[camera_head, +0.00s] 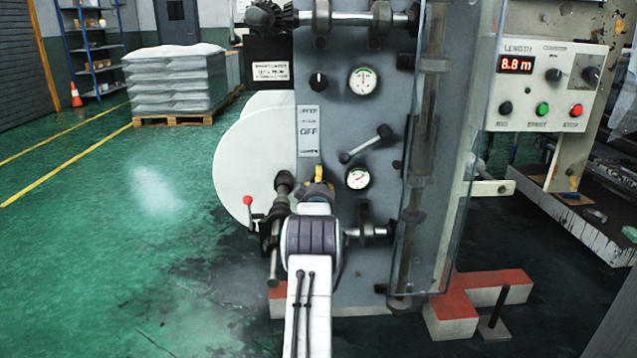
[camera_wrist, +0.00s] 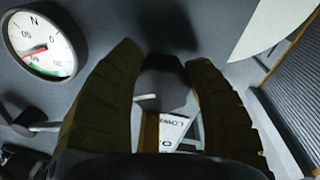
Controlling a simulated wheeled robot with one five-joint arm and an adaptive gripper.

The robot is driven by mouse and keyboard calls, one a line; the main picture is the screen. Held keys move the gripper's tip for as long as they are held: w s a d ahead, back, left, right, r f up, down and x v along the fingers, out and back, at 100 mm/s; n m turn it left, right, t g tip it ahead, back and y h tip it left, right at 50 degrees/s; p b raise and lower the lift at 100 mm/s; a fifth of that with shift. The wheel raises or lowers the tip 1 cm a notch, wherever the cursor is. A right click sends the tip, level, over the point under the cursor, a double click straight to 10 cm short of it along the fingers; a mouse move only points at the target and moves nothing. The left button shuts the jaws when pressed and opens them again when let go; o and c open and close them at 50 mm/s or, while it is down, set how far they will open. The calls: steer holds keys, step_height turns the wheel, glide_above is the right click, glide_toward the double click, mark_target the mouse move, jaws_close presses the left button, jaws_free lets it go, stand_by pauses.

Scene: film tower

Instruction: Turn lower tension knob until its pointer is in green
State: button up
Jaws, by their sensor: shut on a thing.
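The lower tension knob (camera_wrist: 168,84) is dark with a pale pointer line, in the middle of the wrist view. My gripper (camera_wrist: 164,66) is shut on it, one finger on each side. In the head view my gripper (camera_head: 318,184) is against the grey machine panel and hides the knob. The lower gauge (camera_head: 358,178) is a round white dial right of my gripper. In the wrist view this gauge (camera_wrist: 45,44) is at the upper left, with a reddish needle toward the left and a green band at the lower rim. The needle seems to lie outside the green.
The upper knob (camera_head: 318,81) and upper gauge (camera_head: 363,80) are above. A slanted lever (camera_head: 364,144) sits between the gauges. A clear guard (camera_head: 440,180) stands at the right, a red-tipped lever (camera_head: 248,200) at the left. Open green floor (camera_head: 120,230) lies further left.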

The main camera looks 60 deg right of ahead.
steer(key=shift+n, duration=1.1)
steer(key=shift+w, duration=0.1)
steer(key=o, duration=1.2)
steer(key=shift+a, duration=0.1)
steer(key=v, duration=1.1)
steer(key=shift+s+a, duration=0.2)
steer(key=shift+a, duration=0.15)
steer(key=shift+f, duration=0.1)
